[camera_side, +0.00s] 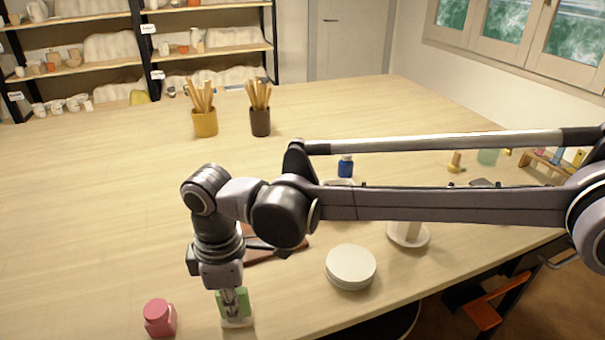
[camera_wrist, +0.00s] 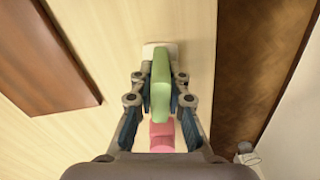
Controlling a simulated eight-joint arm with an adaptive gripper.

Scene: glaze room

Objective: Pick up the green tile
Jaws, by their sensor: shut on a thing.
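The green tile (camera_side: 240,303) stands upright at the table's front edge area, between the fingers of my gripper (camera_side: 232,298). In the wrist view the green tile (camera_wrist: 161,85) lies between the two fingers of my gripper (camera_wrist: 160,102), which are shut on its sides. A small white base (camera_side: 238,323) is just under the tile. It also shows in the wrist view (camera_wrist: 150,48). I cannot tell whether the tile still touches it.
A pink jar (camera_side: 159,317) stands close to the left of my gripper. A brown board (camera_side: 290,245) lies behind it, and a stack of white discs (camera_side: 351,268) is to the right. The table edge is near. Cups of sticks (camera_side: 205,122) stand farther back.

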